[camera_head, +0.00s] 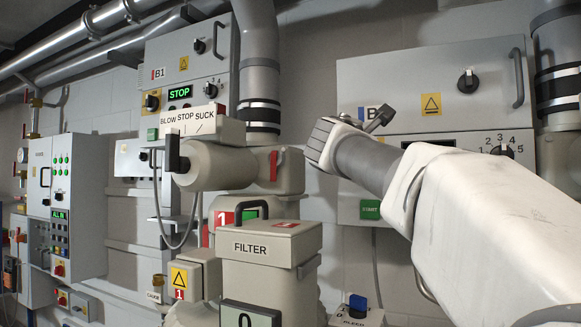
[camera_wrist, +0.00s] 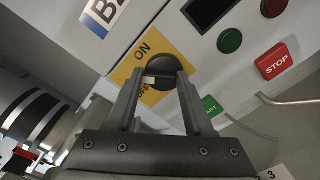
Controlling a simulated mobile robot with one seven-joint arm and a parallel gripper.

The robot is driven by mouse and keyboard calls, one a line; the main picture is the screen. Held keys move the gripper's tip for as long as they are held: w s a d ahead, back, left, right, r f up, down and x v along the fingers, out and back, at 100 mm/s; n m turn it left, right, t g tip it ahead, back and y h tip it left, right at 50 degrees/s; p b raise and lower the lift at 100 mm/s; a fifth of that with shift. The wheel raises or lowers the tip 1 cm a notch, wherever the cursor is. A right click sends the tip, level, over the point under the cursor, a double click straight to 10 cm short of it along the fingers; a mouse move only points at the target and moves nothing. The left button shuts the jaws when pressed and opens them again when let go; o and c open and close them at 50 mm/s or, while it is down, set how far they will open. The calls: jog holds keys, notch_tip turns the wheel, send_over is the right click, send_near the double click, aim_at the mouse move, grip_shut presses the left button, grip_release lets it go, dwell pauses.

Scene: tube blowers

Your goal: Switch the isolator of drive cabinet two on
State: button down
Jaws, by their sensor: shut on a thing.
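Drive cabinet two (camera_head: 455,180) is the grey box at right, with a partly hidden "B" label. In the wrist view its label (camera_wrist: 104,12) reads B2, partly cut off. Its isolator is a round black knob (camera_wrist: 160,66) on a yellow ON/OFF plate (camera_wrist: 124,72). My gripper (camera_wrist: 158,80) is shut on the knob, one finger on each side. The fingers hide part of the knob and the OFF lettering, and I cannot tell which position it points to. In the head view my gripper (camera_head: 378,119) is at the cabinet front; my arm hides the isolator there.
A green START button (camera_head: 370,209), a numbered selector (camera_head: 502,151) and a red STOP button (camera_wrist: 276,62) are close by on this cabinet. Cabinet B1 (camera_head: 212,62), with a green STOP display, is left. A filter housing (camera_head: 262,275) and pipework stand in front at left.

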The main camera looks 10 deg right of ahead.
jog(key=shift+s+d+f+m+b, duration=0.1)
jog(key=shift+m+b, duration=0.85)
jog(key=shift+m, duration=0.9)
jog(key=shift+s+d+m+b, duration=0.1)
jog(key=shift+m+b, duration=0.8)
jog(key=shift+m, duration=0.95)
jog(key=shift+c, duration=1.4)
grip_release()
